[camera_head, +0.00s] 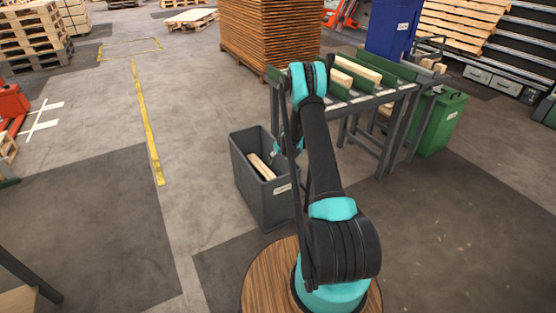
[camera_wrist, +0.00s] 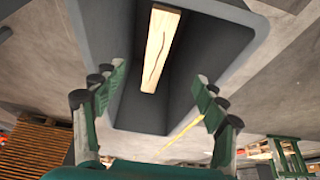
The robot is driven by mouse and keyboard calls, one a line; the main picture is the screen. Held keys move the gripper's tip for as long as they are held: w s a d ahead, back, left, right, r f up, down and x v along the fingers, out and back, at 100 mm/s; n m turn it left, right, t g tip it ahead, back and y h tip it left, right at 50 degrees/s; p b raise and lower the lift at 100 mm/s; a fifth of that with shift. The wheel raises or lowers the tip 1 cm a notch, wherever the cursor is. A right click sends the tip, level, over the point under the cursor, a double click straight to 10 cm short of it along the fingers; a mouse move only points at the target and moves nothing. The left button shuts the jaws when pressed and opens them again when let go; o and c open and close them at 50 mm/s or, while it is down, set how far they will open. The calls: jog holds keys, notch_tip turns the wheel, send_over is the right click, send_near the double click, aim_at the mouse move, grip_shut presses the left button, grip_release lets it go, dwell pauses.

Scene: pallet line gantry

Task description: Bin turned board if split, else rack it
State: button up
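A pale wooden board (camera_wrist: 161,35) lies inside the dark grey bin (camera_wrist: 130,112), with a dark, wavy crack line running along its face. The board (camera_head: 261,167) also shows inside the bin (camera_head: 265,204) in the head view. My gripper (camera_wrist: 158,92) is open, its green-padded fingers wide apart with nothing between them, over the bin. In the head view my arm partly hides the gripper and the bin's right side. The green rack (camera_head: 405,72) on the conveyor stand holds light boards (camera_head: 358,69).
A blue bin (camera_head: 388,32) stands behind the rack, and a green wheeled bin (camera_head: 438,122) stands to its right. A tall brown stack (camera_head: 265,38) is behind the stand. Open floor lies left of the grey bin, with a yellow line (camera_head: 147,120).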

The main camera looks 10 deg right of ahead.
dwell(0.3)
jog(key=v, duration=1.2)
dwell(0.7)
jog(key=s+a+r+m, duration=0.2)
jog(key=s+a+r, duration=0.1)
jog(key=s+r, duration=1.5)
jog(key=s+m+h, duration=0.1)
jog(key=s, duration=2.6)
jog(key=shift+s+a+m, duration=0.25)
jog(key=shift+a+m, duration=0.05)
jog(key=shift+a, duration=0.05)
